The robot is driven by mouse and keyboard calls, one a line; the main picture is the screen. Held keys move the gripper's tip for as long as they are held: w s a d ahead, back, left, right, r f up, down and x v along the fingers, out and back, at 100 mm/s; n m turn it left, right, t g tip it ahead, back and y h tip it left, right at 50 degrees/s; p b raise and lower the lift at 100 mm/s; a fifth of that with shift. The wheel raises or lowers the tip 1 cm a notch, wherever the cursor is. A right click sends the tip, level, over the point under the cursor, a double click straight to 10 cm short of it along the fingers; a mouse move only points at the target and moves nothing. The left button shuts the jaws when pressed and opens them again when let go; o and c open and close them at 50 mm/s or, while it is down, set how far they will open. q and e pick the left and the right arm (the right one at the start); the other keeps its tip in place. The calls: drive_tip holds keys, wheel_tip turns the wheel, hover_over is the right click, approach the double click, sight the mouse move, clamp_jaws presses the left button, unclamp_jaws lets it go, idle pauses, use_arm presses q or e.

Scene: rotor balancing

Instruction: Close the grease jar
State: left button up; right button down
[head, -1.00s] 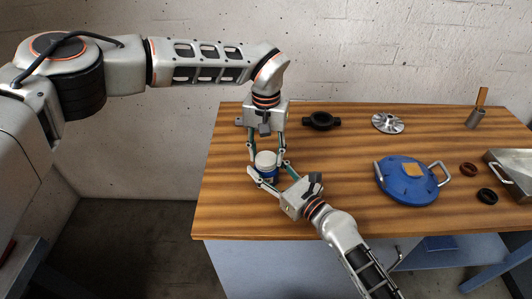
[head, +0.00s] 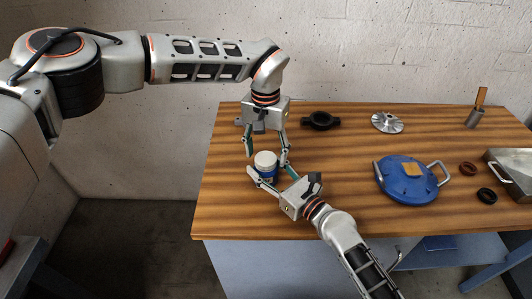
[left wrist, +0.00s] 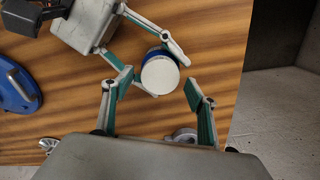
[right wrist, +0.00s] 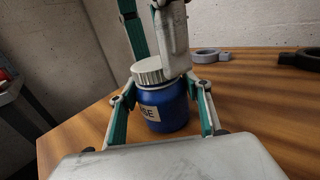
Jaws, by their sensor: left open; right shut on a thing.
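The grease jar (head: 268,174) is blue with a pale label and stands upright near the table's left end. Its white lid (head: 265,159) sits on top; in the right wrist view the lid (right wrist: 153,70) looks slightly tilted on the jar (right wrist: 168,110). My right gripper (head: 269,169) is shut on the jar's body from the front right. My left gripper (head: 267,157) points down from above, open, its fingers on either side of the lid. In the left wrist view gaps show between those fingers and the lid (left wrist: 160,75).
A black ring clamp (head: 321,121), a silver impeller (head: 388,122) and a blue round cover (head: 407,180) with handles lie to the right. The table's left edge is close to the jar.

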use_arm(q)
drive_tip(key=shift+r, duration=2)
drive_tip(key=shift+c, duration=0.5)
